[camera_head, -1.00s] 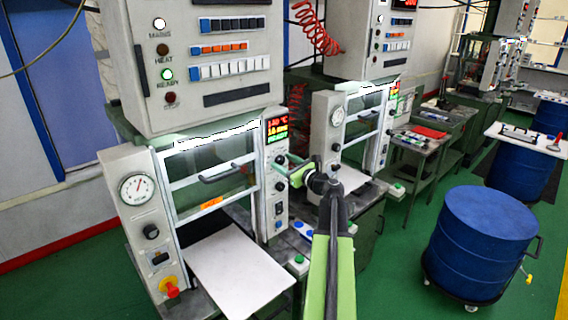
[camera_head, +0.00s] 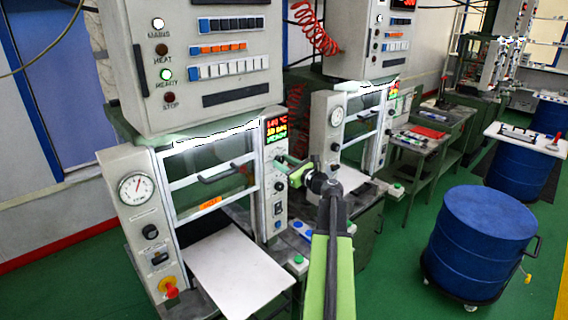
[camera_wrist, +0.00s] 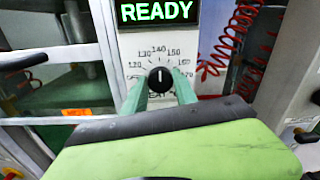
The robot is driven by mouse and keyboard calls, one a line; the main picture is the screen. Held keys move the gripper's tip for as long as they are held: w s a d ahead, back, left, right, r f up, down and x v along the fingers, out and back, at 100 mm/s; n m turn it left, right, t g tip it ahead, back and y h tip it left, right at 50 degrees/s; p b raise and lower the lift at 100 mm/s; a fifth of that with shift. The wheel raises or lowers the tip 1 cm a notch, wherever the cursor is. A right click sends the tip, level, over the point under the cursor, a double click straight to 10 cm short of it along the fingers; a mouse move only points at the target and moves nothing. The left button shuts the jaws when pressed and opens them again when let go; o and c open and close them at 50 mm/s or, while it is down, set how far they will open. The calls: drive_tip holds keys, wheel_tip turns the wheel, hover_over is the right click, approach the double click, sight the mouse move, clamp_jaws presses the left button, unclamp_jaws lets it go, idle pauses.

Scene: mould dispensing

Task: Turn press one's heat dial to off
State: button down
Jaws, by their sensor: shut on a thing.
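Press one's heat dial (camera_wrist: 160,79) is a round black knob with a white pointer line in the wrist view. The pointer stands about straight up, near the 140 mark of the printed scale. My gripper (camera_wrist: 160,90) has one green finger on each side of the knob and is shut on it. In the head view, my gripper (camera_head: 283,165) meets the narrow right-hand panel of press one (camera_head: 216,180), just below its display (camera_head: 276,130). The dial is largely hidden there by the fingers. The display reads READY (camera_wrist: 155,11) in green in the wrist view.
A control cabinet (camera_head: 175,118) hangs above press one. A second press (camera_head: 326,125) stands close to the right of my gripper. A white plate (camera_head: 235,265) juts out in front of press one. A blue drum (camera_head: 485,240) stands on the green floor at right.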

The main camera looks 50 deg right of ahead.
drive_tip(key=n, duration=0.8)
drive_tip(key=shift+f+n+b, duration=0.1)
drive_tip(key=shift+n+b, duration=0.2)
drive_tip(key=shift+n, duration=0.1)
drive_tip(key=n, duration=0.4)
drive_tip(key=shift+n, duration=0.3)
drive_tip(key=n, duration=0.4)
drive_tip(key=shift+y, duration=0.3)
drive_tip(key=shift+f+n, duration=0.1)
drive_tip(key=shift+n, duration=0.3)
drive_tip(key=c, duration=1)
unclamp_jaws()
drive_tip(key=shift+o, duration=0.2)
